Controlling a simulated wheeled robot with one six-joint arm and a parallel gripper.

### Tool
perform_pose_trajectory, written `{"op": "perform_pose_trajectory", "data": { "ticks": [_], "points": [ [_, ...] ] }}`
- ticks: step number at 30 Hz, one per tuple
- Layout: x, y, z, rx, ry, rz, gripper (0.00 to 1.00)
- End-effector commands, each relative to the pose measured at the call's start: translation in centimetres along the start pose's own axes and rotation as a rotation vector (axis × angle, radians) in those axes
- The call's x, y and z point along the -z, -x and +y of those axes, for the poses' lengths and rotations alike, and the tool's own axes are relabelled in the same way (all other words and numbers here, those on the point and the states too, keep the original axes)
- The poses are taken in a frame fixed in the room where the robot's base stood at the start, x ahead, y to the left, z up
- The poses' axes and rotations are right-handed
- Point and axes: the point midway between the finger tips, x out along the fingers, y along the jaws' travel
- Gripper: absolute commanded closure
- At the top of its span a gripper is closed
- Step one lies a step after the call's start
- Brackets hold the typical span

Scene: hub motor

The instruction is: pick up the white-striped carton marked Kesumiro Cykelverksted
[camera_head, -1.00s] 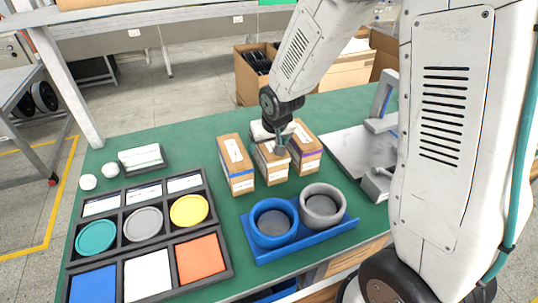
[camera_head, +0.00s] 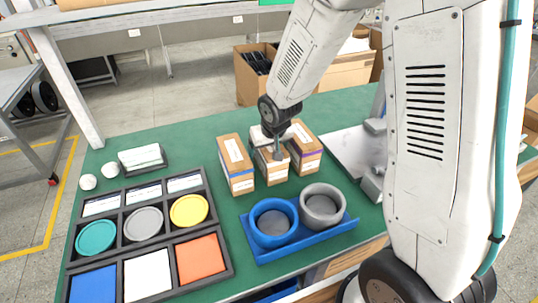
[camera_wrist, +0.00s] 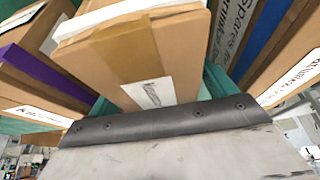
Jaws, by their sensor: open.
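Three brown cartons stand upright side by side on the green bench. The middle carton (camera_head: 271,171) shows a white band and is partly hidden by my gripper. The left carton (camera_head: 235,160) has a blue stripe, the right carton (camera_head: 306,150) a purple one. My gripper (camera_head: 278,154) is open, pointing down at the top of the middle carton. In the wrist view the middle carton (camera_wrist: 183,62) fills the centre, close to a grey gripper edge (camera_wrist: 160,122). Its label is too small to read. I cannot tell whether both fingers straddle it.
The neighbouring cartons leave narrow gaps at both sides. A blue tray (camera_head: 300,241) with a blue ring and a grey ring lies in front. A dark sorting tray (camera_head: 121,222) is at left. A grey fixture (camera_head: 340,150) stands at right.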

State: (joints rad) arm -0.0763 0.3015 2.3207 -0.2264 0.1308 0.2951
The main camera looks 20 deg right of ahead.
Motion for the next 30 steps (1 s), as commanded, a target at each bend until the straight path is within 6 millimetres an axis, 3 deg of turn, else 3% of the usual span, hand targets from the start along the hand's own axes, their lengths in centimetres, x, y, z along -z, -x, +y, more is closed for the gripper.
{"op": "perform_pose_trajectory", "data": {
  "ticks": [6,13,23,30],
  "points": [
    [0.0,0.0,0.0,0.0,0.0,0.0,0.16],
    [0.0,0.0,0.0,0.0,0.0,0.0,0.78],
    [0.4,0.8,0.0,0.0,0.0,0.004,0.78],
    [2.3,5.0,0.0,0.001,-0.001,0.009,0.78]
  ]
}}
